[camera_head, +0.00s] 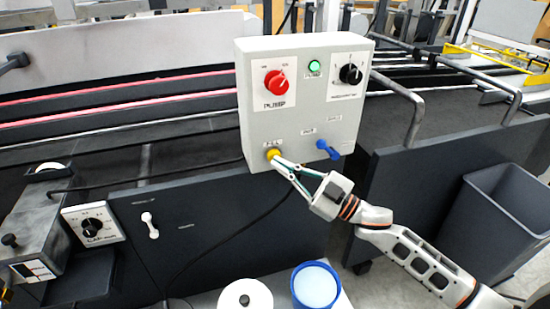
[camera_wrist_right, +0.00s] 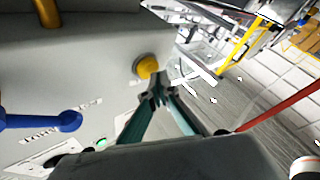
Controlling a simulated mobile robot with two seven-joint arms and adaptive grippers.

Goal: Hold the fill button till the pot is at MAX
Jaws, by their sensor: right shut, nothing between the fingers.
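The yellow fill button (camera_head: 273,154) sits at the lower left of the grey control box (camera_head: 300,135); it also shows in the right wrist view (camera_wrist_right: 146,67). My right gripper (camera_head: 277,162) is shut and empty, with its fingertips at the button in the head view. In the right wrist view the fingertips (camera_wrist_right: 158,93) are close beside the button; I cannot tell whether they touch it. A grey pot-like housing (camera_head: 42,228) with a black knob stands at the left. A small black-and-white marked plate (camera_head: 33,270) is on its front; its level is too small to read. My left gripper is not in view.
The box also has a red pump knob (camera_head: 276,82), a lit green lamp (camera_head: 315,67), a black knob (camera_head: 351,74) and a blue lever (camera_head: 327,149). A blue tub (camera_head: 302,286) with white contents stands below. A grey bin (camera_head: 500,212) stands at the right.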

